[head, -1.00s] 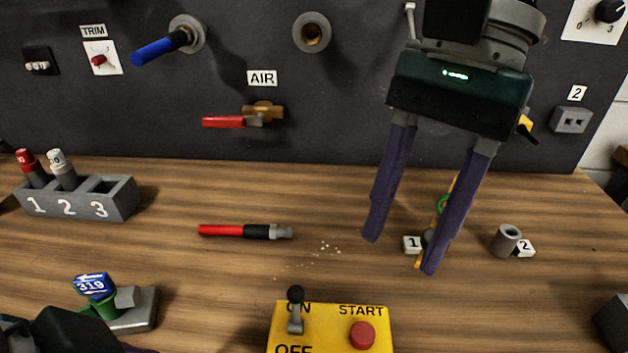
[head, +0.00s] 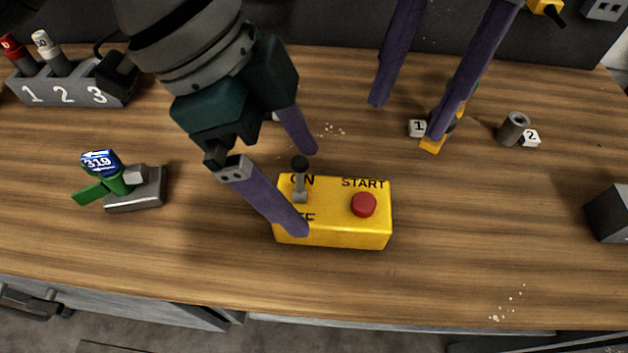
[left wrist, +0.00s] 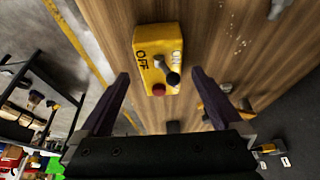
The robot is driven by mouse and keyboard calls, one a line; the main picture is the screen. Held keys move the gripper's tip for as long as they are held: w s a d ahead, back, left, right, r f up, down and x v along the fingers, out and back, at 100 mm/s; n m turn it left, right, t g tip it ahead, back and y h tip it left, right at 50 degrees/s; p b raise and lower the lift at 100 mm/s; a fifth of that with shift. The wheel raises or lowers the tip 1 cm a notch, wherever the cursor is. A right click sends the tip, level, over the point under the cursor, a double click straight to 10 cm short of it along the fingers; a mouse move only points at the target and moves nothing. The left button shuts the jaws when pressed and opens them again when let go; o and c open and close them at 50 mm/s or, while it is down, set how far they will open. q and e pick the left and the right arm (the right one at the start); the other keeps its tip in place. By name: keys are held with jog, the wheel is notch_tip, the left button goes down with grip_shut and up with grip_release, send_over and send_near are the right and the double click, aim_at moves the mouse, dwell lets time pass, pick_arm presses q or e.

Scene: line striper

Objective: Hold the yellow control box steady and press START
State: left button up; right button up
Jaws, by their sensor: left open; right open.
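The yellow control box (head: 345,233) sits on the wooden bench, with a lever switch (head: 300,180) marked ON and OFF at its left and a red START button (head: 363,204) at its right. My left gripper (head: 305,192) is open at the box's left end, one finger towards the back and one across the front left corner. I cannot tell if they touch it. In the left wrist view the box (left wrist: 148,42) shows beyond and between the open fingertips (left wrist: 160,74). My right gripper (head: 407,120) is open and empty, behind and right of the box.
A white block marked 1 (head: 417,128) and an orange-ended tool (head: 431,145) lie by my right fingertips. A grey cylinder (head: 513,128) stands farther right. A green object with a 319 label (head: 101,162) is at left.

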aim_at(316, 199)
pick_arm(q)
jog(key=x, duration=0.6)
jog(key=shift+d+f, duration=0.25)
jog(key=shift+f, duration=0.05)
grip_shut()
pick_arm(e)
grip_shut()
dwell(0.7)
dwell(1.3)
